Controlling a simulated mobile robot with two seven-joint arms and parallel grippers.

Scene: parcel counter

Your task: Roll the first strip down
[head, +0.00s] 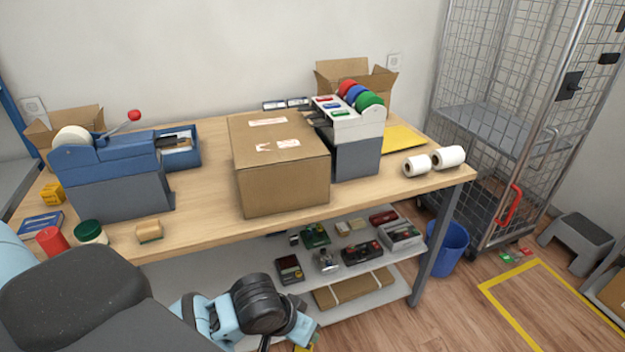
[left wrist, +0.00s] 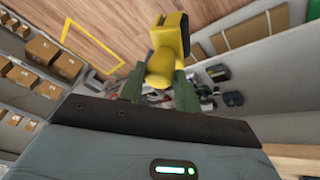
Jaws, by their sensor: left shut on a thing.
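A closed brown carton (head: 285,185) stands on the workbench. Labels or strips, white with red marks, lie on its top (head: 277,145); I cannot tell which is the first strip. My left gripper (left wrist: 159,88) is shut on a yellow tool (left wrist: 167,50), perhaps a roller, whose far end points away from the wrist. In the head view the left arm reaches low in front of the bench, well away from the carton. Only a sliver of yellow shows there at the bottom edge, and the fingers are mostly hidden. My right gripper is out of view.
A blue tape dispenser (head: 110,165) stands left of the carton. A grey-white unit with coloured rolls (head: 355,140) stands close at its right. White rolls (head: 448,157) lie near the right end of the workbench (head: 205,215). A lower shelf (head: 185,278) holds several devices.

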